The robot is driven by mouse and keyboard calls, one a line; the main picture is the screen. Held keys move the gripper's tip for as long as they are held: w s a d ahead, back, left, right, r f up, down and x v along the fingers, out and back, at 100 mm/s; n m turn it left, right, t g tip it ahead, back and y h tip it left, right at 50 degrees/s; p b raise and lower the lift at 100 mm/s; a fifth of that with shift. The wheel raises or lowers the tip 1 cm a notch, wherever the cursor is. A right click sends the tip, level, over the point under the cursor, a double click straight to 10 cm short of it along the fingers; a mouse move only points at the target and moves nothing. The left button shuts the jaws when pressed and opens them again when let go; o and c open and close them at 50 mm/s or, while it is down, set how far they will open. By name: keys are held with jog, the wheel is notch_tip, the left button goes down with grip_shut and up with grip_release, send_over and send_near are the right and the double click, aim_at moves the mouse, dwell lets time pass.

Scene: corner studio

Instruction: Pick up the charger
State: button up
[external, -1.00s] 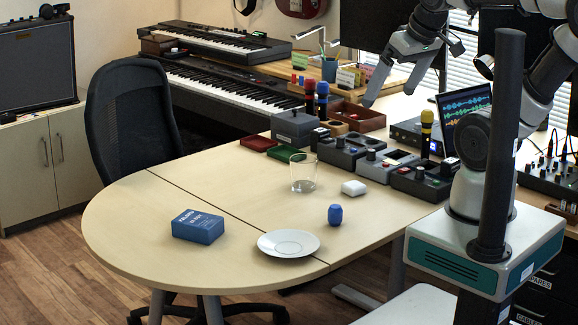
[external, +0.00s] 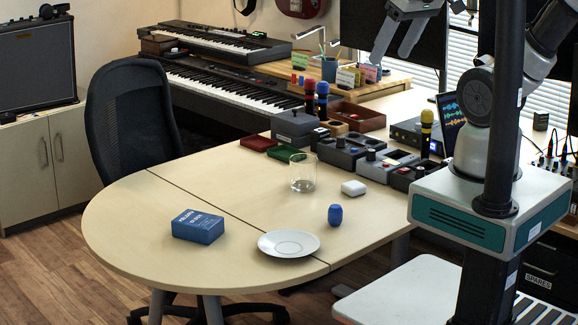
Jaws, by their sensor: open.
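The charger appears to be the small white rounded block (external: 354,188) on the table (external: 240,172). It lies to the right of a clear glass (external: 302,174) and in front of a row of dark pedal boxes. My gripper (external: 393,52) is at the top of the external view, high above the far side of the table. Its two fingers point down and stand apart, with nothing between them. It is well above the white block and touches nothing that I can see.
A blue cylinder (external: 335,215), a white saucer (external: 289,242) and a blue box (external: 198,226) stand on the table. Upright microphones (external: 322,103) and pedal boxes (external: 342,152) line the table's far side. The table's left half is mostly clear.

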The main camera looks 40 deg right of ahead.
jog(key=m+g+b, duration=0.2)
jog(key=g+b, duration=0.4)
jog(key=b, duration=0.9)
send_over(356, 185)
jog(key=f, duration=4.2)
jog(key=shift+w+a, duration=0.1)
jog(key=shift+w, duration=0.15)
jog(key=shift+s+f+b, duration=0.15)
jog(key=shift+f, duration=1.45)
jog(key=shift+s+f+b, duration=0.15)
jog(key=shift+f, duration=1.4)
jog(key=c, duration=1.2)
